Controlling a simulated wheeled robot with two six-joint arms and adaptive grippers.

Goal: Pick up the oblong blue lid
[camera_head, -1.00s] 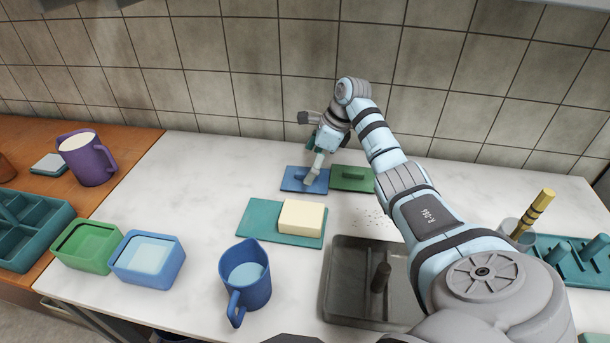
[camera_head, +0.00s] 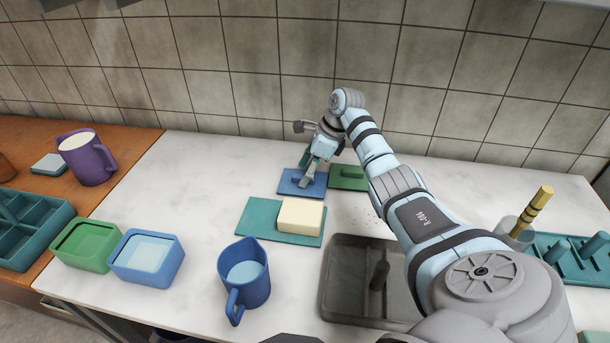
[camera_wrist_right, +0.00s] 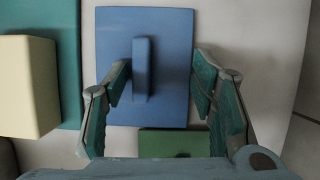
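The oblong blue lid (camera_head: 290,184) lies flat on the white counter near its back. It also shows in the right wrist view (camera_wrist_right: 171,35), with an upright bar handle (camera_wrist_right: 141,68) in its middle. My right gripper (camera_head: 306,182) is over the lid in the head view. In the right wrist view its two fingers (camera_wrist_right: 160,82) are apart, one on each side of the handle, with gaps to it. The fingers appear not to touch the handle. My left gripper is not in view.
A green lid (camera_head: 348,178) lies right beside the blue lid. A teal board (camera_head: 258,222) with a pale block (camera_head: 300,215) lies in front. A blue pitcher (camera_head: 244,270), a blue box (camera_head: 148,260), a green box (camera_head: 88,247) and a grey tray (camera_head: 345,300) stand nearer.

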